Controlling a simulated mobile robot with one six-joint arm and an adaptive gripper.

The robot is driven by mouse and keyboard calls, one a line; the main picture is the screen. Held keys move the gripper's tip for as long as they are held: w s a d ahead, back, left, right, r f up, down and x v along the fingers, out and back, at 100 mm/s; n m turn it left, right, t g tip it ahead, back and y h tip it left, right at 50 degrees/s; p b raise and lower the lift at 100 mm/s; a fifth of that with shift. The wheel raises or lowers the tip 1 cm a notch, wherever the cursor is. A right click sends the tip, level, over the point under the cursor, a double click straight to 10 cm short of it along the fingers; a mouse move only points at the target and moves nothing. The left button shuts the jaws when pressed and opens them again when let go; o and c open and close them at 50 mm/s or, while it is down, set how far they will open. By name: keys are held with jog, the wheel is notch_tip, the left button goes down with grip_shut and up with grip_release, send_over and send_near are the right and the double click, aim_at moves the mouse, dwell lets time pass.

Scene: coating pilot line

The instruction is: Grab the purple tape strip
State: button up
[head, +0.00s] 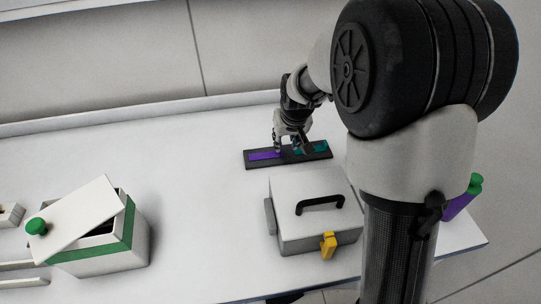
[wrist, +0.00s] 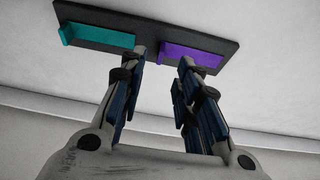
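The purple tape strip (head: 264,155) lies on a dark holder plate (head: 250,165) on the white table, left of a teal strip (head: 318,147). In the wrist view the purple strip (wrist: 192,54) is at the right and the teal strip (wrist: 100,36) at the left of the plate. My gripper (head: 288,150) is over the plate near the purple strip's inner end. In the wrist view my gripper (wrist: 162,54) has its fingers apart with nothing between them. The right fingertip overlaps the purple strip in the picture; I cannot tell whether it touches.
A grey box with a black handle (head: 320,203) and yellow latch (head: 328,245) stands just in front of the plate. A white box with a green band (head: 105,250) and a tilted lid (head: 80,220) stands at left. The table between them is clear.

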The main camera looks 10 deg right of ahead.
aim_at(282, 151)
jog(key=b+x, duration=0.3)
jog(key=x, duration=0.4)
jog(key=shift+w+a+f, duration=0.15)
jog(key=shift+w+f, duration=0.05)
jog(key=shift+f, duration=0.05)
jog(key=shift+r, duration=0.1)
grip_shut()
